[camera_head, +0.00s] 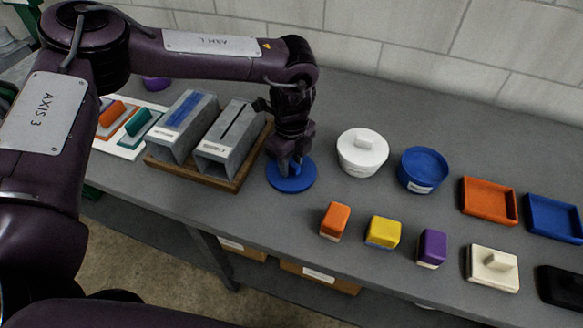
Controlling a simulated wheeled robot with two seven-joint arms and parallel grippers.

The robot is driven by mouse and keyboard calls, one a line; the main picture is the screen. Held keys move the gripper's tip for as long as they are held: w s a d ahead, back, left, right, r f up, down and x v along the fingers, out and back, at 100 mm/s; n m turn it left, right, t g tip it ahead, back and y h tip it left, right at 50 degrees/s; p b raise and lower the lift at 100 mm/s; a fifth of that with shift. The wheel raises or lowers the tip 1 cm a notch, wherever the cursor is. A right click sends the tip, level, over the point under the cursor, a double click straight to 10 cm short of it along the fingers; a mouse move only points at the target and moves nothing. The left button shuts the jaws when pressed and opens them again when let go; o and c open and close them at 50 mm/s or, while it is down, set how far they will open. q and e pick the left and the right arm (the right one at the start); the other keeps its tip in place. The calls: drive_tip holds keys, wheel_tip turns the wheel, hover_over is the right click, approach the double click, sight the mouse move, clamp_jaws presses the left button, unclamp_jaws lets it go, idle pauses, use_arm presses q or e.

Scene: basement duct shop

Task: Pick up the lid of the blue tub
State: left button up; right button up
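The blue tub (424,170), a round container with a white label, stands on the grey bench with no lid on it. A round blue lid (291,183) is left of it, past the white tub and beside the wooden tray. My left gripper (291,164) points straight down over the lid's middle. Its fingertips are at the lid's handle, which they mostly hide. I cannot tell whether they press on it, or whether the lid rests on the bench. My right gripper is out of view.
A white lidded tub (362,153) stands between lid and blue tub. The wooden tray (220,180) with two grey metal boxes is close left of the lid. Small blocks, including an orange one (336,221), line the front edge. An orange tray (489,202) is at right.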

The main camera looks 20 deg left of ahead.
use_arm(q)
clamp_jaws()
drive_tip(key=shift+r, duration=0.15)
